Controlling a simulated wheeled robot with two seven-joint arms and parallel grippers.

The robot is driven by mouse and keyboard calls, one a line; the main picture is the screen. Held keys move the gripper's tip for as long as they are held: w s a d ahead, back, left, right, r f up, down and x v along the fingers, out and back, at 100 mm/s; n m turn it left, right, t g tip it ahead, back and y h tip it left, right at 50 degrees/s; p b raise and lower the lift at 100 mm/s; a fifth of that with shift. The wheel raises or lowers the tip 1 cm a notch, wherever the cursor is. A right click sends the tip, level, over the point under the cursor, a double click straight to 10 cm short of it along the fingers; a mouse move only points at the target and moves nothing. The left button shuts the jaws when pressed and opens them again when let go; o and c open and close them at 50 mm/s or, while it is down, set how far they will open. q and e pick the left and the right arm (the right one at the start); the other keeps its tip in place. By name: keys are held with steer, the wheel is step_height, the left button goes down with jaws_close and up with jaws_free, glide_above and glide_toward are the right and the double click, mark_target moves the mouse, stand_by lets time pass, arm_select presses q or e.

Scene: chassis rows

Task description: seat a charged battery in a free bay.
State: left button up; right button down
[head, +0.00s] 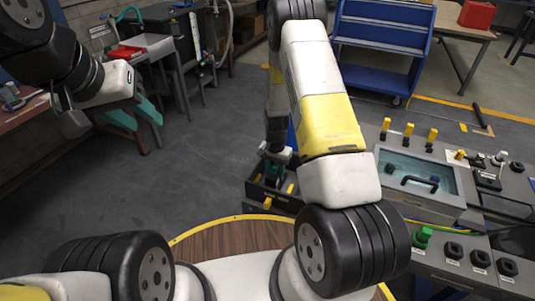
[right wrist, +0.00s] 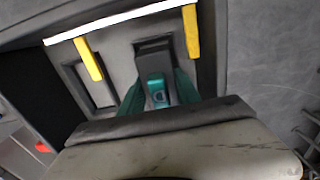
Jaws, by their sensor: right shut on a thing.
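My right gripper (right wrist: 158,92) reaches down into a dark open tray (head: 283,206) in the head view. In the right wrist view its green fingers are shut on a dark block with a teal face, which looks like a battery (right wrist: 155,58). The block stands within a grey frame (right wrist: 117,52) with yellow strips on either side. An empty-looking dark slot (right wrist: 98,92) lies to its left. I cannot tell whether the block is seated or lifted, and no charge mark is legible. My left gripper (head: 135,116) is open and empty, its teal fingers apart, at the upper left.
A grey console (head: 440,210) with yellow levers, a windowed lid with a black handle, and a green knob (head: 422,238) stands at the right. A blue cart (head: 385,35) stands behind. A round wooden top (head: 230,238) is in front. The floor at the centre left is clear.

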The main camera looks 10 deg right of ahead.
mark_target(275, 166)
steer(key=shift+f, duration=0.5)
steer(key=shift+f, duration=0.35)
steer(key=shift+s+f, duration=0.1)
steer(key=shift+f, duration=0.3)
steer(key=c, duration=0.8)
jaws_free()
step_height(275, 166, up, 8)
steer(key=shift+r, duration=0.15)
steer(key=shift+r, duration=0.1)
